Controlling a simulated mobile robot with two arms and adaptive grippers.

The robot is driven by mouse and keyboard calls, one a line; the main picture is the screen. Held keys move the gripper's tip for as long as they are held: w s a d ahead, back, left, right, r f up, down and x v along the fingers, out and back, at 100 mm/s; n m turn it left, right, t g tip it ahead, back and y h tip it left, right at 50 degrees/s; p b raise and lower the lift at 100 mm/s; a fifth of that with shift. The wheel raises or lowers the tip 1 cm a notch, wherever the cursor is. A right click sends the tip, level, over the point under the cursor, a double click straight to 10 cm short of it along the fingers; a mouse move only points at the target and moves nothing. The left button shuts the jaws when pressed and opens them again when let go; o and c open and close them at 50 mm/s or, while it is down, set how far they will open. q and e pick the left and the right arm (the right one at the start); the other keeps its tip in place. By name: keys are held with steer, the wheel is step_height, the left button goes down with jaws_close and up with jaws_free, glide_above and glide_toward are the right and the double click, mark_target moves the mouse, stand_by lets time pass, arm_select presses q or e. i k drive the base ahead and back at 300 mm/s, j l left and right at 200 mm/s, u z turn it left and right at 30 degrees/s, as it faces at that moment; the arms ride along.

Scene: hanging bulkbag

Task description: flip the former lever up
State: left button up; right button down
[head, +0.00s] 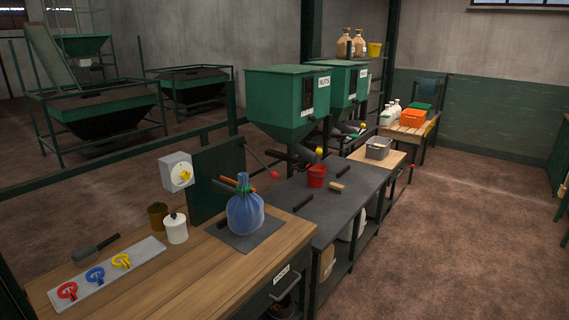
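A lever with a red ball knob (273,175) stands out beside the dark green upright panel (216,180) at the back of the wooden bench. Its thin rod slopes down to the right, with the knob at the low end. No label shows which lever is the former lever. Two other levers, with yellow knobs (319,152) and (362,126), sit under the green hoppers. A blue bag (245,212), gathered at the neck, stands on a dark mat in front of the panel, near the red-knob lever. Neither of my grippers is in view.
The wooden bench (190,275) holds a tray (135,258) of coloured clips, a white pot (175,228), a brown cup (157,216) and a dark-handled tool (95,248). A grey table (345,200) with a red bucket (317,176) adjoins it. The floor at right is clear.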

mark_target(274, 175)
steer(key=i+l+u, duration=0.1)
steer(key=i+l, duration=0.9)
steer(key=i+l+u, duration=0.1)
steer(key=i+l, duration=0.85)
steer(key=l, duration=0.15)
